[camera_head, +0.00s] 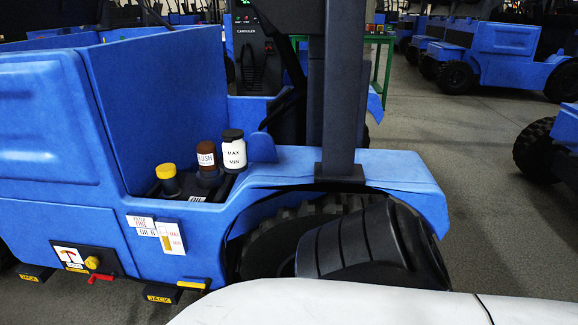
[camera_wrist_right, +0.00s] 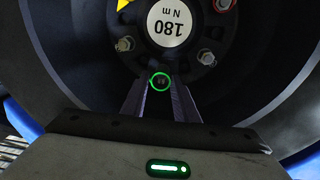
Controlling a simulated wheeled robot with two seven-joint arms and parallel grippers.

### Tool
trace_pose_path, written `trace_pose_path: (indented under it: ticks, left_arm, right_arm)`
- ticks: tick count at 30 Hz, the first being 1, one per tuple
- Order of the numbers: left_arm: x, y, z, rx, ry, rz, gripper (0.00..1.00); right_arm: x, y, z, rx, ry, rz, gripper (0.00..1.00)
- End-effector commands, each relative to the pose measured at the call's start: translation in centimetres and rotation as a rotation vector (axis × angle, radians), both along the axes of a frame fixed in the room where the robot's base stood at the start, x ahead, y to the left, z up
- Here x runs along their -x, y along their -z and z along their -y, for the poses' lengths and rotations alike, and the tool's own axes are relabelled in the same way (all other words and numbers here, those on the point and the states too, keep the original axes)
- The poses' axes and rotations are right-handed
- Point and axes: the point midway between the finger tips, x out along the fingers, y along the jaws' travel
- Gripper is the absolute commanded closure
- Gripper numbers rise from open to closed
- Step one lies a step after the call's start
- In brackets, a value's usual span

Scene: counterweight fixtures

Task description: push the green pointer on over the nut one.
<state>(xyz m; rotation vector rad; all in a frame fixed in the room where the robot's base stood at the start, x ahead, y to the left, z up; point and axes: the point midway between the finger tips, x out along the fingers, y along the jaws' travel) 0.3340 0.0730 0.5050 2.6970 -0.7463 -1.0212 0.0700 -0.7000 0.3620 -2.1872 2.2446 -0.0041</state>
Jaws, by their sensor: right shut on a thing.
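In the right wrist view, my right gripper (camera_wrist_right: 161,92) is shut on the green pointer (camera_wrist_right: 152,84), which shows as a green ring between the fingertips. The ring is at the lower edge of the dark wheel hub (camera_wrist_right: 180,62). The nut behind the ring is not clearly seen, so I cannot tell whether the ring is around it or only in front of it. Other nuts show at the hub's left (camera_wrist_right: 124,44) and right (camera_wrist_right: 206,57). A yellow pointer (camera_wrist_right: 124,4) shows at the upper left. My left gripper is in neither view.
A label reading 180 Nm (camera_wrist_right: 169,22) is on the hub centre, and the dark rim (camera_wrist_right: 70,50) surrounds the fingers. In the head view, a blue vehicle (camera_head: 270,170) stands close, with bottles (camera_head: 233,150) on its ledge. Open floor (camera_head: 480,200) lies to the right.

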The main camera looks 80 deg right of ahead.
Motion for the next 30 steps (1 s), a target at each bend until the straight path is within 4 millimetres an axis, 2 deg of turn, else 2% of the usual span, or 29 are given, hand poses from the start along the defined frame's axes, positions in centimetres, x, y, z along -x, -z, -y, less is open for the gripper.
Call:
trace_pose_path:
  ticks: [30]
  left_arm:
    - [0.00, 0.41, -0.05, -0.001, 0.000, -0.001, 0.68]
  right_arm:
    - [0.05, -0.04, 0.94, 0.001, 0.001, 0.001, 0.88]
